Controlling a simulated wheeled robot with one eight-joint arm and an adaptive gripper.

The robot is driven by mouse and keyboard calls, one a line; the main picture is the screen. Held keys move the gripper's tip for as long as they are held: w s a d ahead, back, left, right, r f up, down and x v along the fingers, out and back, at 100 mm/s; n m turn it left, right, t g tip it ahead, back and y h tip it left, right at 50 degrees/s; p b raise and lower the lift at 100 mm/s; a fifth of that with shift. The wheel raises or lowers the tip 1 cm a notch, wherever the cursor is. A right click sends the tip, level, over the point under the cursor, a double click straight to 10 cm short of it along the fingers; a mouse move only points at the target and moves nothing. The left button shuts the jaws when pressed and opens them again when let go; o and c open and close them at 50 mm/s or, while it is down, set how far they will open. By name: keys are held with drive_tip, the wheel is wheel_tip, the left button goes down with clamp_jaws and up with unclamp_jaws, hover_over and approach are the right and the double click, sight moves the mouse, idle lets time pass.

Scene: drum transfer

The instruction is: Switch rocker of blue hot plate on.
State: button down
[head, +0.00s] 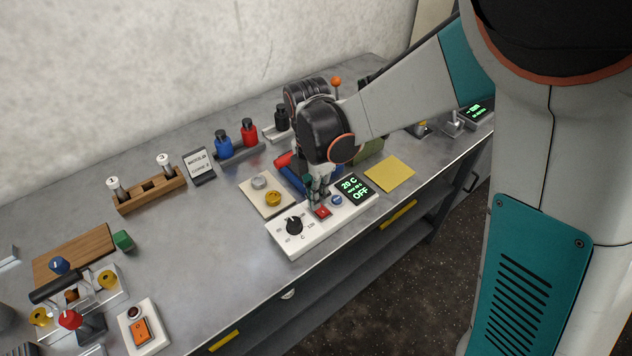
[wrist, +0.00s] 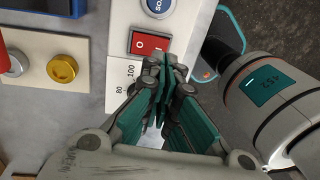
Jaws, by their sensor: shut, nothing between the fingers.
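A white hot plate control panel (head: 293,241) lies near the table's front edge, with a black dial (head: 294,225), a small red rocker (head: 321,211), a round blue button (head: 337,200) and a display (head: 356,189) reading "20 C" and "OFF". In the wrist view the red rocker (wrist: 150,43) shows white marks, and the blue button (wrist: 158,7) is above it. My gripper (head: 317,198) is shut and empty, pointing down just beside the rocker. In the wrist view its fingertips (wrist: 170,68) are close below the rocker; I cannot tell whether they touch it. The gripper hides part of the dial scale.
A beige board with a grey and a yellow button (head: 273,199) lies left of the panel. A yellow sheet (head: 389,173) lies to the right. Red and blue bottles (head: 249,132) stand behind. A wooden rack (head: 149,190) stands further left.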

sight(320, 215)
drive_tip(key=shift+s+d+f+b, duration=0.1)
drive_tip(key=shift+f+b, duration=0.15)
drive_tip(key=shift+f, duration=0.65)
drive_tip(key=shift+s+d+f+b, duration=0.1)
drive_tip(key=shift+f+b, duration=0.15)
drive_tip(key=shift+f, duration=0.6)
drive_tip(key=shift+s+f+t, duration=0.2)
drive_tip(key=shift+f+t, duration=0.1)
drive_tip(key=shift+t, duration=0.2)
drive_tip(key=shift+w, duration=0.1)
drive_tip(key=shift+w+a+r, duration=0.2)
drive_tip(key=shift+w+a, duration=0.2)
drive_tip(key=shift+w, duration=0.25)
